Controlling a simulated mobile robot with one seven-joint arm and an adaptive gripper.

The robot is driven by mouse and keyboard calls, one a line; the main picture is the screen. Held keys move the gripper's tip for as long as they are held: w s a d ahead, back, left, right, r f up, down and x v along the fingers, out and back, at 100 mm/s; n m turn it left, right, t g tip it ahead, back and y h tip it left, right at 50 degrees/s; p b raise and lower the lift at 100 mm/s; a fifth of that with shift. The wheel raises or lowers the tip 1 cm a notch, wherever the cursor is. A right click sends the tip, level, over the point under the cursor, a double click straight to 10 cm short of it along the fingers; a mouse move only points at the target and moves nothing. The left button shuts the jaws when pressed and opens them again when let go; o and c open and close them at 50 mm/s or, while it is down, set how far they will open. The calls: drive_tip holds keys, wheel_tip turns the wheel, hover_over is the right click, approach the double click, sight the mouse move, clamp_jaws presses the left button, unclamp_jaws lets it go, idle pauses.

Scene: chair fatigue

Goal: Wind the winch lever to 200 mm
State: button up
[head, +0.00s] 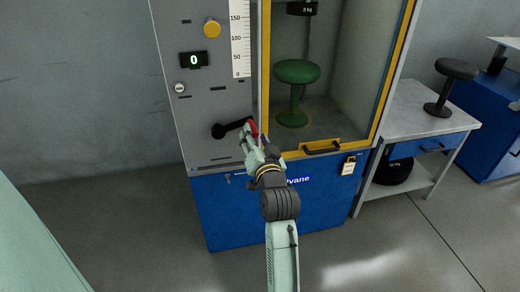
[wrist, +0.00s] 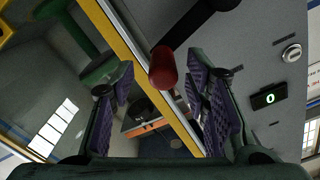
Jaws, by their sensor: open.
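The winch lever (head: 230,128) is a black crank on the grey panel, its arm pointing right and slightly up from its hub. Its red knob (wrist: 163,68) shows between my fingers in the wrist view, and partly behind my gripper in the head view (head: 253,126). My gripper (head: 250,138) is open, with a purple-padded finger on each side of the knob. I cannot tell whether either pad touches it. The green display (head: 194,60) reads 0; it also shows in the wrist view (wrist: 270,98). The white height scale (head: 239,40) shows marks from 0 to 150.
A green stool (head: 296,72) stands behind the yellow-framed door, under a weight (head: 302,8) marked 8 kg. The door handle (head: 322,147) is right of my gripper. A side table (head: 425,122) stands at the right.

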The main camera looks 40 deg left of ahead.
drive_tip(key=v, duration=0.6)
drive_tip(key=shift+s+d, duration=0.25)
drive_tip(key=shift+d, duration=0.05)
